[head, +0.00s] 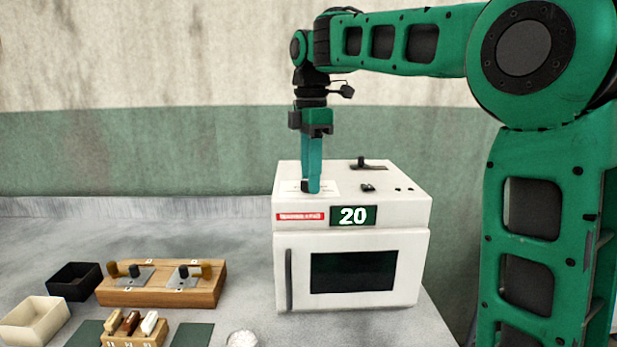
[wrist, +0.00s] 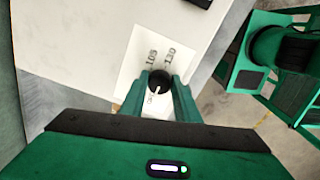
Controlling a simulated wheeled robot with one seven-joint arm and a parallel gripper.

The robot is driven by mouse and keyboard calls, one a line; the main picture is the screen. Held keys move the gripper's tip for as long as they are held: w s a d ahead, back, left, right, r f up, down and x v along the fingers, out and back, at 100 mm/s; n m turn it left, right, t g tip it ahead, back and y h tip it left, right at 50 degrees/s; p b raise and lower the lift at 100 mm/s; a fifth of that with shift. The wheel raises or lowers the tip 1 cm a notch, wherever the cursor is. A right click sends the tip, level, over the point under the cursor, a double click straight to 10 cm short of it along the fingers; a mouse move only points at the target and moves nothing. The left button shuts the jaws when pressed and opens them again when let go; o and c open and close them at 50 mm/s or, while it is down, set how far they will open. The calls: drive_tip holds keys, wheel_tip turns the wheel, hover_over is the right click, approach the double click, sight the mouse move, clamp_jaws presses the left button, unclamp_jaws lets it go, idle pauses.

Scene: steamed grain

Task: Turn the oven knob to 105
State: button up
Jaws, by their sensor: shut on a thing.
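The white oven (head: 352,246) stands on the counter with its door shut, and its display (head: 353,216) reads 20. The black knob (wrist: 159,81) is on the oven's top, on a white label (wrist: 126,80) marked 105 and 130, with another marking partly hidden near my fingers. My gripper (head: 312,186) points down at the oven's top left. In the wrist view, its two green fingers (wrist: 161,88) are on either side of the knob and shut on it. In the head view the fingers mostly hide the knob.
A second dark handle (head: 369,164) and a small black part (head: 367,188) are on the oven's top. To the left are a wooden board with levers (head: 162,290), a black box (head: 74,281), a cream box (head: 34,320), a block holder (head: 133,338) and a bowl (head: 242,339).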

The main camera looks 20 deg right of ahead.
drive_tip(key=shift+w+m, duration=0.1)
drive_tip(key=shift+m, duration=0.2)
drive_tip(key=m, duration=0.6)
drive_tip(key=shift+r, duration=0.1)
drive_tip(key=m, duration=0.6)
drive_tip(key=shift+a+m, duration=0.1)
drive_tip(key=shift+m, duration=0.2)
drive_tip(key=m, duration=0.5)
drive_tip(key=shift+a, duration=0.15)
drive_tip(key=shift+a+m, duration=0.1)
drive_tip(key=shift+m, duration=2.7)
drive_tip(key=o, duration=1.1)
drive_tip(key=shift+c, duration=0.2)
